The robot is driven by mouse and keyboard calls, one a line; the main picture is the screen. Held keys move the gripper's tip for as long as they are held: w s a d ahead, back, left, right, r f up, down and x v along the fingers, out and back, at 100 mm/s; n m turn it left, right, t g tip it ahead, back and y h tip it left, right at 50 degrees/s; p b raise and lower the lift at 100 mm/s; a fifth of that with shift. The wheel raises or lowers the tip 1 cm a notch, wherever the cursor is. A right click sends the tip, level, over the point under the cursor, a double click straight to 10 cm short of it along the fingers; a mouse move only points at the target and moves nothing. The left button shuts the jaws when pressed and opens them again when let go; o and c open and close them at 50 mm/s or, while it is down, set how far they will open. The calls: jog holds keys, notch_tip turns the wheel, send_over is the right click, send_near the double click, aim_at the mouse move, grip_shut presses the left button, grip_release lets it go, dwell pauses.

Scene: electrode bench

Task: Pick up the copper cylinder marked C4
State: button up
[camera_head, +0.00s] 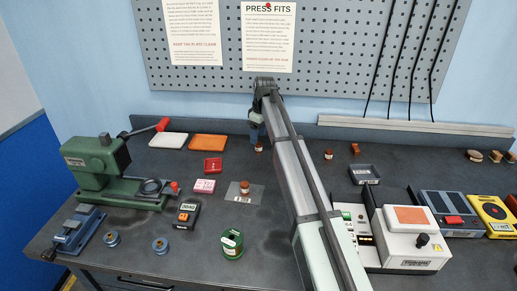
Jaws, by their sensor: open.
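Small copper cylinders stand on the dark bench. One copper cylinder (259,147) is at the back, right beside or under my gripper (256,138). Another copper cylinder (244,188) stands on a clear plate nearer the front. A third small copper piece (328,155) is just right of my arm, and a copper block (355,149) is beyond it. The marks are too small to read, so I cannot tell which one is C4. My gripper points down and is open. Its fingertips are small and dark, and I cannot tell whether they surround the back cylinder.
A green press (95,160) and blue vise (78,230) stand left. A dark tray (364,175) and white device (408,240) are right of my arm.

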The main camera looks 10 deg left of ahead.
aim_at(259, 143)
jog(key=shift+d+f, duration=0.1)
jog(key=shift+f, duration=2.6)
jog(key=shift+c, duration=0.2)
grip_shut()
